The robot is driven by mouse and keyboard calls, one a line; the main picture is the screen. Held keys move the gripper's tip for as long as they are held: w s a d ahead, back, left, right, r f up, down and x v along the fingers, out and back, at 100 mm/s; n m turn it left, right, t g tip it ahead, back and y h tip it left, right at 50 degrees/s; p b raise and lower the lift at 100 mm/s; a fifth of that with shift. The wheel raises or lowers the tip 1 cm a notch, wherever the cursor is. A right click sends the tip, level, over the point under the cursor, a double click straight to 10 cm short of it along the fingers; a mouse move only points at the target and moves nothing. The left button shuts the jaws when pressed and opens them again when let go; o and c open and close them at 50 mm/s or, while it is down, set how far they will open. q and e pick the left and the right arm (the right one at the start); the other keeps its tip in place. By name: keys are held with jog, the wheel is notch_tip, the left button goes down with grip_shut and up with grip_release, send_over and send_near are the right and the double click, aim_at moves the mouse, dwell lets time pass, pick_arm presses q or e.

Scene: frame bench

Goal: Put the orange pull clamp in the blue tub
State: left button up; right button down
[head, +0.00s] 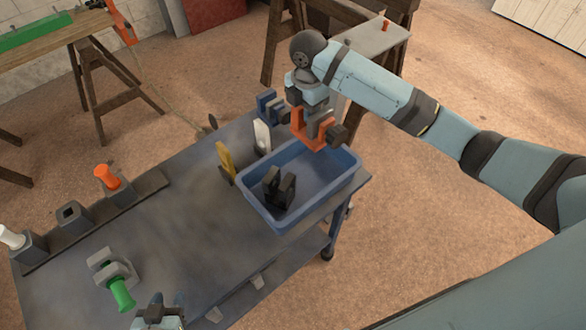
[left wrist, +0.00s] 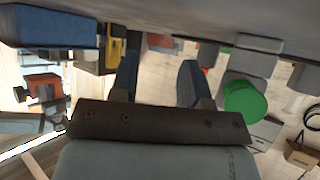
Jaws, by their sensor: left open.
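The orange pull clamp (head: 301,123) is a U-shaped orange frame with a dark block at its right end. It hangs in my right gripper (head: 319,116), above the far part of the blue tub (head: 262,217). The gripper's fingers are partly hidden, but they appear shut on the clamp. The clamp also shows at the left of the left wrist view (left wrist: 42,84), apart from the tub (left wrist: 48,27). My left gripper (head: 160,312) is at the bottom edge of the head view, near the bench's front edge. Its two blue fingers (left wrist: 156,78) are apart, with nothing between them.
A black clamp (head: 279,187) stands in the tub. A yellow clamp (head: 225,158), a white one (head: 262,136) and a blue one (head: 267,105) stand beyond it. A green-handled clamp (head: 121,293) lies near my left gripper. A holder rail (head: 95,213) runs along the bench's left. The bench's middle is clear.

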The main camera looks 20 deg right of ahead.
aim_at(305, 126)
jog(key=shift+w+f, duration=0.15)
pick_arm(q)
jog(key=shift+s, duration=0.7)
pick_arm(e)
jog(key=f, duration=0.5)
jog(key=shift+s, duration=0.2)
pick_arm(q)
jog(key=shift+w+a+r+p, duration=0.1)
jog(key=shift+w+r+p, duration=0.2)
jog(key=shift+p, duration=0.25)
pick_arm(e)
notch_tip(305, 126, down, 10)
jog(key=shift+w+f, duration=0.1)
jog(key=shift+f, duration=0.15)
pick_arm(q)
jog(key=shift+r, duration=0.1)
pick_arm(e)
jog(key=shift+f, duration=1.95)
pick_arm(q)
jog(key=shift+s, duration=0.1)
pick_arm(e)
jog(key=shift+f, duration=0.15)
jog(key=c, duration=0.9)
grip_release()
